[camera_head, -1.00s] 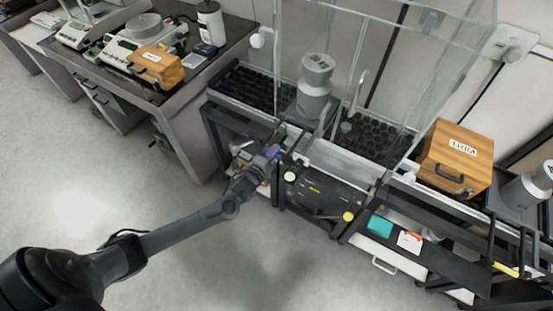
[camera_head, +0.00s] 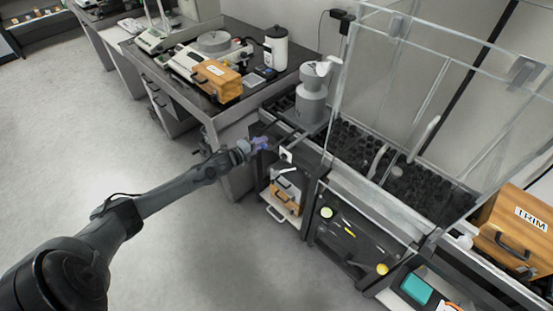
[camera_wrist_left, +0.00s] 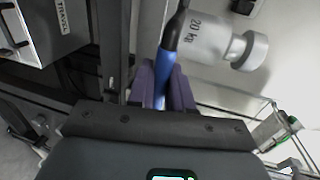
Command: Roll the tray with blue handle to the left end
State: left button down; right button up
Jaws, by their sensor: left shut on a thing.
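My left gripper (camera_head: 260,143) is at the left end of the long roller bench in the head view. Its purple fingers (camera_wrist_left: 162,88) are shut on the blue handle (camera_wrist_left: 167,70) in the left wrist view. The handle runs up from between the fingers to a dark end by a grey weight (camera_wrist_left: 205,40) marked 20 kg. In the head view the weight (camera_head: 311,100) stands upright over the left stretch of black rollers (camera_head: 283,105), left of the glass enclosure. I cannot make out the tray's plate. My right gripper is not in view.
The glass enclosure (camera_head: 430,75) stands over more rollers (camera_head: 395,175) to the right. A bench (camera_head: 250,90) with balances and a wooden case (camera_head: 217,80) adjoins on the left. The floor in front is clear.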

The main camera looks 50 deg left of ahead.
pick_arm(q)
jog(key=a+b, duration=0.2)
jog(key=a, duration=0.4)
jog(key=shift+s+a+b, duration=0.15)
jog(key=shift+a+b, duration=0.1)
jog(key=shift+b, duration=0.05)
jog(key=c, duration=1.3)
grip_release()
jog(key=shift+c, duration=0.2)
jog(key=shift+o, duration=0.5)
jog(key=shift+a, duration=0.15)
